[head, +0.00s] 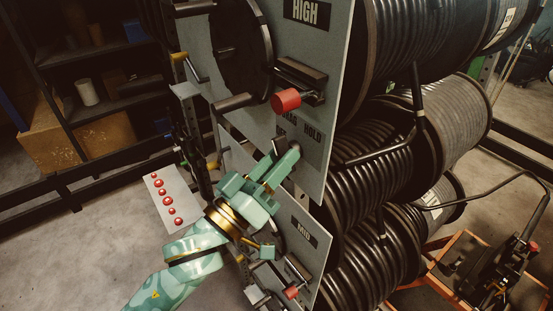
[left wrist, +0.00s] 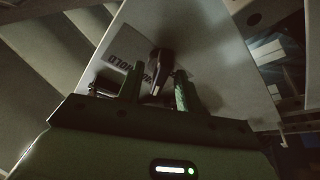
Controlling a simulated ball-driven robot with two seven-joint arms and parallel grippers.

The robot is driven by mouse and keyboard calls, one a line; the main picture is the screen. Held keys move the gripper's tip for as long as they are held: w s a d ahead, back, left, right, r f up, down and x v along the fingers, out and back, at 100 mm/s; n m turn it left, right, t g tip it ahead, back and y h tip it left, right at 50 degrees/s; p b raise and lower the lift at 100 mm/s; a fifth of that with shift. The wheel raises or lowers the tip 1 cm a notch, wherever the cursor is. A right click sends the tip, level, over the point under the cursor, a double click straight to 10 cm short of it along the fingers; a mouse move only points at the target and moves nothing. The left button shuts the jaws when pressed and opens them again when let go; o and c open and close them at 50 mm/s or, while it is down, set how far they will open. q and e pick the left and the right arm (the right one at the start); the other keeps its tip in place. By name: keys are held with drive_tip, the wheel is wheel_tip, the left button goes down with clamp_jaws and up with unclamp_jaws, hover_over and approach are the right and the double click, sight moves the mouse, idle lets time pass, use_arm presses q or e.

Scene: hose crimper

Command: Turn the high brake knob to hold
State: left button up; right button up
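The high brake knob (left wrist: 160,62) is a dark, elongated knob on the light panel, beside a plate lettered HOLD. In the head view, its DRAG/HOLD plate (head: 312,134) sits below the HIGH sign (head: 307,12), and my gripper largely hides the knob. My left gripper (head: 284,165), pale green, is right at the knob. In the left wrist view, its two fingers (left wrist: 156,88) are apart, one on each side of the knob's near end, with gaps showing. Whether either finger touches is unclear. My right gripper is not in view.
A red-ended handle (head: 286,100) juts from the panel just above my gripper. A black crank wheel (head: 240,48) is at upper left. The MID sign (head: 304,231) and another red-tipped handle (head: 291,293) are below. Hose reels (head: 385,150) fill the right behind the panel.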

use_arm(q)
drive_tip(key=c, duration=0.6)
drive_tip(key=shift+m, duration=0.4)
drive_tip(key=m+g+h, duration=0.1)
drive_tip(key=m, duration=0.2)
drive_tip(key=m+g+h, duration=0.1)
drive_tip(key=m, duration=0.2)
drive_tip(key=m+g+h, duration=0.1)
drive_tip(key=m, duration=0.2)
drive_tip(key=shift+w+a+h, duration=0.15)
drive_tip(key=shift+w+h, duration=0.05)
drive_tip(key=shift+h, duration=0.2)
drive_tip(key=m+g, duration=0.2)
drive_tip(key=m, duration=0.1)
drive_tip(key=m+g+h+p, duration=0.1)
drive_tip(key=m+g, duration=0.1)
drive_tip(key=m, duration=0.2)
drive_tip(key=shift+m+h, duration=0.3)
